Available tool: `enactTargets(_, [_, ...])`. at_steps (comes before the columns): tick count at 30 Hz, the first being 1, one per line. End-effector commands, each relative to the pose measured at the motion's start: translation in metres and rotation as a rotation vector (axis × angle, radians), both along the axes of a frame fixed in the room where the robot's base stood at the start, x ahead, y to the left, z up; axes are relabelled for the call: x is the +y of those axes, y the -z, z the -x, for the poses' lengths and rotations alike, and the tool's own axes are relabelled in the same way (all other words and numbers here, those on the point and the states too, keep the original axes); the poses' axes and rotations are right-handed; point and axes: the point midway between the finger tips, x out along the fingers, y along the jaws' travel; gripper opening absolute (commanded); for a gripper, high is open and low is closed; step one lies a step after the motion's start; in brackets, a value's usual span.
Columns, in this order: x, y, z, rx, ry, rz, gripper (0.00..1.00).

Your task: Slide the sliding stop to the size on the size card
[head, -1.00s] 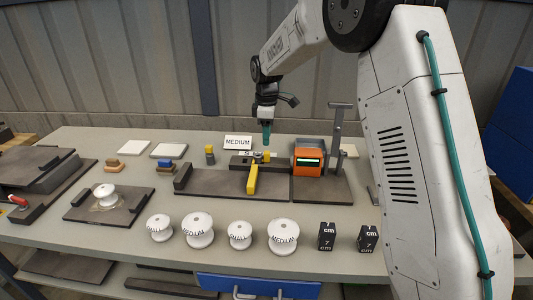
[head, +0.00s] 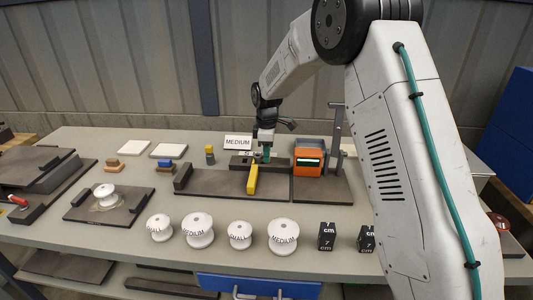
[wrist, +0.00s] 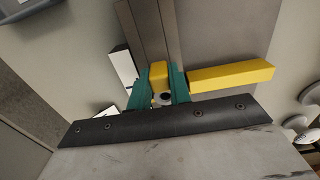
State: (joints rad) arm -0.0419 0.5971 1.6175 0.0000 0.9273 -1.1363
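The sliding stop is yellow, with a long bar (head: 253,179) across the dark rail base (head: 215,184). The bar also shows in the wrist view (wrist: 232,76), with a yellow upright part (wrist: 158,75) to its left. My gripper (head: 266,153) is lowered at the stop's far end. In the wrist view its green fingers (wrist: 160,86) stand on either side of the upright part. I cannot tell whether they press on it. The size card (head: 238,142) reads MEDIUM and stands behind the rail. The scale marks near the stop are partly hidden and too small to read.
An orange device (head: 308,161) and a grey post (head: 336,120) stand right of the stop. Several white insulators (head: 198,230) and black 7 cm blocks (head: 327,236) line the front. A dark plate (head: 108,203) with one insulator lies at left.

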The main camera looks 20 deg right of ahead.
Motion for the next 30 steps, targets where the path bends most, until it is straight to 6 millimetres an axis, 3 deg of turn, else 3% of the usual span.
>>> enactTargets(15, [0.013,-0.001,-0.006,-0.002,0.001,0.0,0.0])
enactTargets(16, [0.013,-0.001,-0.006,-0.002,0.001,0.0,0.23])
enactTargets(18, [0.013,-0.001,-0.006,-0.002,0.0,0.0,0.42])
enactTargets(26, [0.013,-0.001,-0.006,-0.001,0.0,0.0,0.42])
enactTargets(30, [0.013,-0.01,-0.006,-0.002,0.0,0.0,0.42])
